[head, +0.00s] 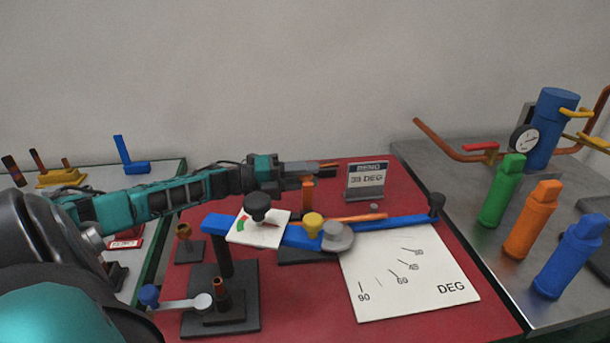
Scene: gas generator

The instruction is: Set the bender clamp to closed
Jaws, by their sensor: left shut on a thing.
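The tube bender stands on the red table top, with a long blue bar (390,223), a grey round die (337,237) and a yellow knob (312,224). A black knob (258,204) sits over a white plate with green and red marks; I cannot tell its exact setting. A copper tube (358,218) lies along the bar. My left gripper (328,167) reaches in behind the bar, level and pointing right. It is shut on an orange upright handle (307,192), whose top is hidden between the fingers. My right gripper is not in view.
A sign reading 39 DEG (367,180) stands right of my left gripper. A white angle sheet (410,280) lies in front. Green (502,190), orange (533,220) and blue (570,256) bottles stand on the right table. A black base with a blue-knobbed lever (182,303) stands front left.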

